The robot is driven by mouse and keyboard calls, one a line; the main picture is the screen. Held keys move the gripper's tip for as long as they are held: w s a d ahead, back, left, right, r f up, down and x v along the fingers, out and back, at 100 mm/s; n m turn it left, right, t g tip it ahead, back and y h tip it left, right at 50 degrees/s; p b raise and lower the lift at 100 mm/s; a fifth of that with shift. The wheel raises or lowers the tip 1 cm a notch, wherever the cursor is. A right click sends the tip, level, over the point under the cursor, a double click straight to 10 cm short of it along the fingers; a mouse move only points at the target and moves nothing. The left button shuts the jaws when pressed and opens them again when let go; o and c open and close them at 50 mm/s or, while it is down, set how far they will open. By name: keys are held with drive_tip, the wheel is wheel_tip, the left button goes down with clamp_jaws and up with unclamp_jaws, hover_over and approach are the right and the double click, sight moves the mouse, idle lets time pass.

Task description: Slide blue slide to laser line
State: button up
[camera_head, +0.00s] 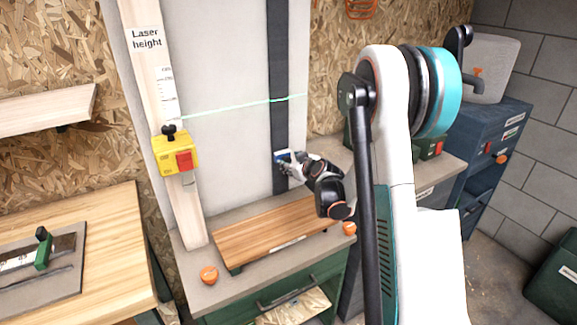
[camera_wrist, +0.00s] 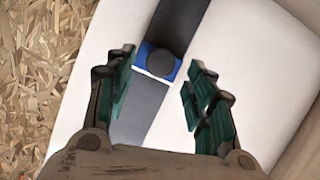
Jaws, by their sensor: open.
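The blue slide (camera_wrist: 158,63) with a round dark knob sits on a dark vertical track (camera_head: 279,60) on a pale panel. In the head view the blue slide (camera_head: 281,156) is partly hidden by my gripper (camera_head: 287,165). A thin green laser line (camera_head: 235,107) crosses the panel and the track, clearly above the slide. In the wrist view my gripper (camera_wrist: 160,90) is open, its two green-padded fingers on either side of the track, with the slide between and just beyond the fingertips. The fingers appear apart from the knob.
A yellow box with a red face (camera_head: 177,153) is on a wooden post marked "Laser height" (camera_head: 146,40). A wooden board (camera_head: 270,232) lies on the bench below the panel. The track between slide and laser line looks clear.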

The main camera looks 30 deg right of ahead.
drive_tip(key=shift+b+x, duration=0.3)
drive_tip(key=shift+x, duration=1.25)
drive_tip(key=shift+r, duration=0.1)
clamp_jaws()
wheel_tip(320, 180, up, 20)
drive_tip(key=p, duration=1.1)
hover_over(288, 161)
drive_tip(key=shift+s+a, duration=0.1)
drive_tip(key=shift+s, duration=0.25)
unclamp_jaws()
